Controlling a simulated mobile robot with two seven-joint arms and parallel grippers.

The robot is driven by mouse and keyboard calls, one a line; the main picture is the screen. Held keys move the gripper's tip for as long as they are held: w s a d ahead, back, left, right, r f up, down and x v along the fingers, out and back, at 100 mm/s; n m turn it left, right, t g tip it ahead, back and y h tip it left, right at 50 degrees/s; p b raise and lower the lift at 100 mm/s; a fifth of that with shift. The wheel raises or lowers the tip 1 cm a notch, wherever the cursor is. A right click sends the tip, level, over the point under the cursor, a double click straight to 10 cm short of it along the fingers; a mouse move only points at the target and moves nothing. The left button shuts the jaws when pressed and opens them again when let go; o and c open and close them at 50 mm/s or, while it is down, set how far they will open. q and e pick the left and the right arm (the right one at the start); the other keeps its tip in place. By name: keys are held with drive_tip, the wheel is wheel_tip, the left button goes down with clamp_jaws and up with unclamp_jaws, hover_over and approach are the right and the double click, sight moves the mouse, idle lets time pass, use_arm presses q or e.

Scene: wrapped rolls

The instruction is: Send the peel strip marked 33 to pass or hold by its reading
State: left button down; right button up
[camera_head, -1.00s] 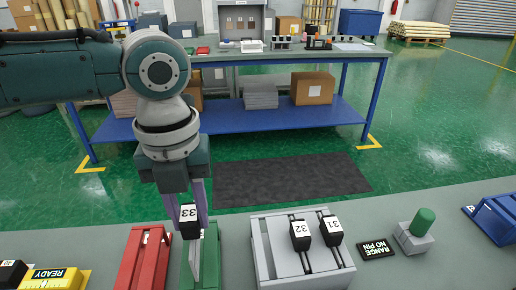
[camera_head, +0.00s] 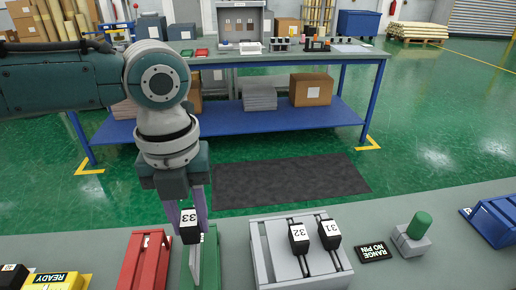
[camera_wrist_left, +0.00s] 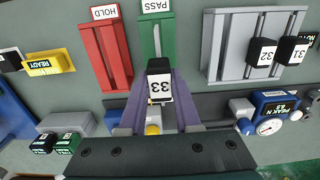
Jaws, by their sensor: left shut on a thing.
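The peel strip marked 33 (camera_head: 190,225) has a black head with a white label and a pale strip hanging below. My left gripper (camera_head: 193,212) is shut on its head, which also shows between the fingers in the left wrist view (camera_wrist_left: 159,88). It is over the green tray (camera_head: 211,262), labelled PASS (camera_wrist_left: 156,6) in the wrist view. Whether the strip touches the tray, I cannot tell. The red tray (camera_head: 144,260), labelled HOLD (camera_wrist_left: 104,12), lies to its left. My right gripper is out of view.
A grey rack (camera_head: 262,262) right of the green tray holds strips 32 (camera_head: 299,238) and 31 (camera_head: 329,235). A "RANGE NO PIN" plate (camera_head: 374,252) and a green knob (camera_head: 419,225) stand farther right. A yellow READY block (camera_head: 55,281) is at far left.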

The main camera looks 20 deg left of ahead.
sight(199, 254)
use_arm(q)
drive_tip(key=shift+f, duration=0.1)
drive_tip(key=shift+f+b, duration=2.45)
drive_tip(key=shift+f, duration=0.8)
drive_tip(key=c, duration=0.5)
unclamp_jaws()
drive_tip(key=shift+c, duration=0.2)
drive_tip(key=shift+r, duration=0.15)
wheel_tip(199, 254, up, 10)
drive_tip(key=shift+f+p, duration=0.1)
drive_tip(key=shift+p, duration=0.35)
